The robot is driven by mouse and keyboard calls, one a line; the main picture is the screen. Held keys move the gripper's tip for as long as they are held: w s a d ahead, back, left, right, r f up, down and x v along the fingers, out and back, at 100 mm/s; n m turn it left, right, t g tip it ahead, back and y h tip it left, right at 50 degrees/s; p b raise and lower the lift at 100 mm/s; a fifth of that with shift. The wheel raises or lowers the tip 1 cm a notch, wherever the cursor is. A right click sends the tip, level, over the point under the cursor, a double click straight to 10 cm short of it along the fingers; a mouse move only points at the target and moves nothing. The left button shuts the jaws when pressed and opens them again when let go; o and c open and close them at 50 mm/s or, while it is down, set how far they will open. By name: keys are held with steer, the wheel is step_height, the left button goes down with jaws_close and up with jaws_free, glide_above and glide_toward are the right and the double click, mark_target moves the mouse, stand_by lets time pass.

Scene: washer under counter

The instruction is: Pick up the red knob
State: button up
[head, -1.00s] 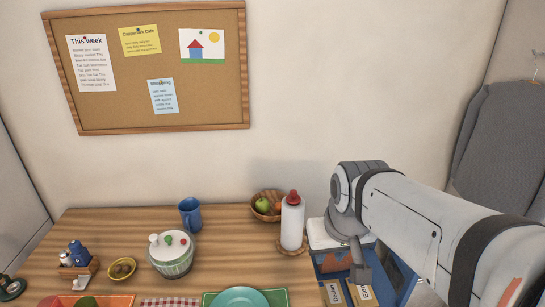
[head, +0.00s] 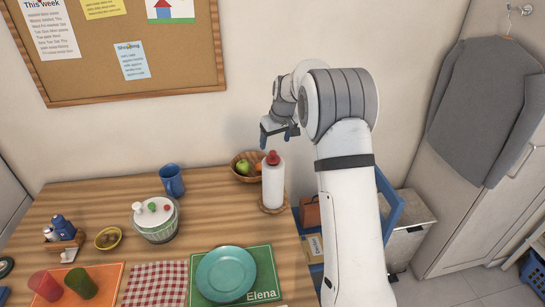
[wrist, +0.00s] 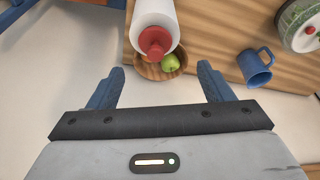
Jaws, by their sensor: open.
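The white pot with a green patterned side (head: 158,233) stands on the table. Its white lid carries a small red knob (head: 167,207), a green one (head: 152,207) and a white knob at the left. The red knob also shows at the wrist view's right edge (wrist: 311,30). My gripper (head: 279,132) is open and empty, above and behind the bottle, well right of the pot. In the wrist view the bottle's red cap (wrist: 155,42) lies ahead of the fingers.
A wooden fruit bowl (head: 240,172) stands behind the bottle. A blue mug (head: 172,180) stands behind the pot. A teal plate (head: 226,274) lies on a green mat, beside a checked cloth (head: 157,284). Wood is bare between pot and bottle.

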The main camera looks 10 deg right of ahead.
mark_target(274, 152)
steer(key=shift+w+f, duration=0.45)
steer(key=shift+f, duration=0.2)
steer(key=p+x, duration=0.1)
steer(key=x, duration=0.1)
steer(key=p+x, duration=0.1)
steer(key=x, duration=0.1)
steer(key=p+x, duration=0.1)
steer(key=x, duration=0.2)
steer(key=shift+d, duration=0.25)
steer(key=shift+c, duration=0.2)
steer(key=c, duration=1.1)
